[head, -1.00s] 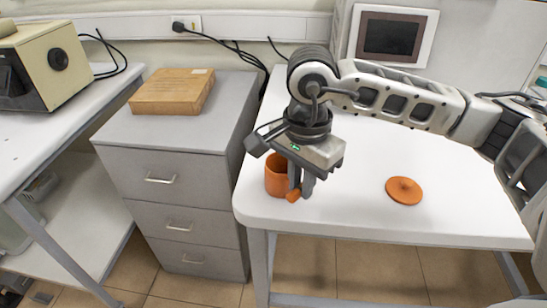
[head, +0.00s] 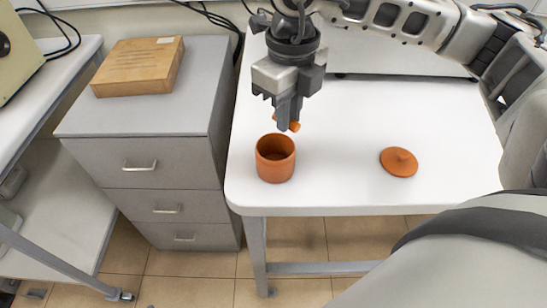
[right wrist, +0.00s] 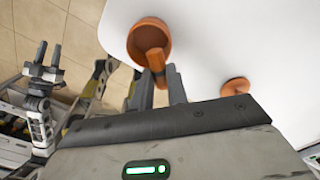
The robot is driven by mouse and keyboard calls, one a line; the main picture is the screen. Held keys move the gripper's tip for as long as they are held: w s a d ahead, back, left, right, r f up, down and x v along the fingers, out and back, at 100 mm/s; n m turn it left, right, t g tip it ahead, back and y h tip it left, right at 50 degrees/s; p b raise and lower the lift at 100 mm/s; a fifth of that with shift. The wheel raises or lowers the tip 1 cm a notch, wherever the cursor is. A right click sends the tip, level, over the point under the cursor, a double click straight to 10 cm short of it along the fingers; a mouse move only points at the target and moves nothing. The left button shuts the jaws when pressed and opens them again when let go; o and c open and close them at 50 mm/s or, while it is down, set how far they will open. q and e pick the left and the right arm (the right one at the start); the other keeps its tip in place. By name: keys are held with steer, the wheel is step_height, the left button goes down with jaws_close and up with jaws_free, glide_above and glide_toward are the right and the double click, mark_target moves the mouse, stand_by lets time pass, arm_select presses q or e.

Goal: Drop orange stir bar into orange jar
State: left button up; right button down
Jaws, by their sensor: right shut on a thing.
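The open orange jar (head: 275,168) stands upright near the front left of the white table, its dark inside showing. My right gripper (head: 288,124) is shut on the orange stir bar (head: 295,126) and points down. In the head view it hangs just above the jar's far rim, apart from it. In the right wrist view the stir bar (right wrist: 155,62) sticks out from the fingers and overlaps the opening of the jar (right wrist: 138,30). My left gripper (right wrist: 46,60) shows only in the right wrist view, off the table, its fingers apart and empty.
The orange lid (head: 399,162) lies on the white table (head: 340,190) to the right of the jar. A grey drawer cabinet (head: 150,135) with a wooden box (head: 138,67) on it stands to the left. The table between jar and lid is clear.

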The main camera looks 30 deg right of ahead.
step_height(320, 180, down, 4)
steer(key=shift+r+b, duration=0.2)
steer(key=shift+b, duration=0.65)
steer(key=shift+f+b, duration=0.3)
steer(key=shift+f, duration=0.35)
arm_select(q)
steer(key=shift+w+d+f, duration=0.15)
steer(key=shift+d+f, duration=0.15)
steer(key=shift+d, duration=0.1)
arm_select(e)
steer(key=c, duration=1.3)
jaws_free()
steer(key=shift+r, duration=0.1)
